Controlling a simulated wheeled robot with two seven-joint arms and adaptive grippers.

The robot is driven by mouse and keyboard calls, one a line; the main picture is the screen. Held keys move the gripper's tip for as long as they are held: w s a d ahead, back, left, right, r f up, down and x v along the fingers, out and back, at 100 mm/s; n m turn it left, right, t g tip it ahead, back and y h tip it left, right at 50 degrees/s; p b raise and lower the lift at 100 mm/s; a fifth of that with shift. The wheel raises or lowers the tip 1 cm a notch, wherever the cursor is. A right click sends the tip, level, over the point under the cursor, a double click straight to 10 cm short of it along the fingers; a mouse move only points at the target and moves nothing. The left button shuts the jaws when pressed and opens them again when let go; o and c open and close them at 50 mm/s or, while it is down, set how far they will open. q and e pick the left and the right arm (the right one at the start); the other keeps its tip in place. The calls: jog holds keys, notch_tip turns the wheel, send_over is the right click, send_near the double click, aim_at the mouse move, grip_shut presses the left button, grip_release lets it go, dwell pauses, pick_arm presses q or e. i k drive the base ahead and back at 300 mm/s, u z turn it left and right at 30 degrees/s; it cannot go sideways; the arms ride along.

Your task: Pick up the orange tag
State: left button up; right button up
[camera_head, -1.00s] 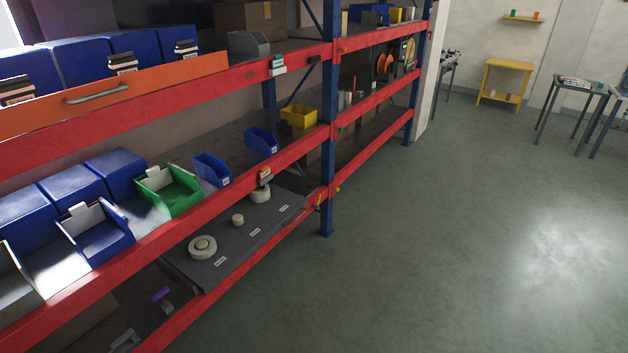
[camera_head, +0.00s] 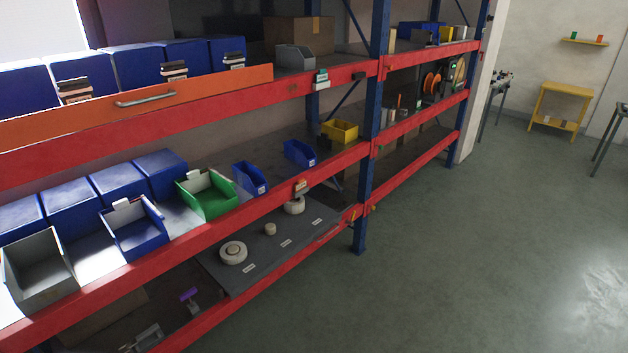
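I cannot make out a clear orange tag. Small orange-yellow pieces (camera_head: 352,214) sit at the lower beam by the blue rack post (camera_head: 371,120); they are too small to tell what they are. A small tan and white item (camera_head: 301,187) is on the front of the middle red beam, and a pale green and white one (camera_head: 321,78) is on the upper beam. Neither of my grippers is in view.
Blue bins, a green bin (camera_head: 208,203) and a grey bin (camera_head: 38,280) stand on the middle shelf. An orange panel with a handle (camera_head: 144,98) fronts the upper shelf. A grey board (camera_head: 262,262) with round white pieces lies below. The floor (camera_head: 480,260) at right is clear.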

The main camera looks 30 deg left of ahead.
aim_at(301, 184)
jog(key=u, duration=0.2)
jog(key=i, duration=1.6)
jog(key=u, duration=1.35)
jog(key=i, duration=1.05)
jog(key=u, duration=0.9)
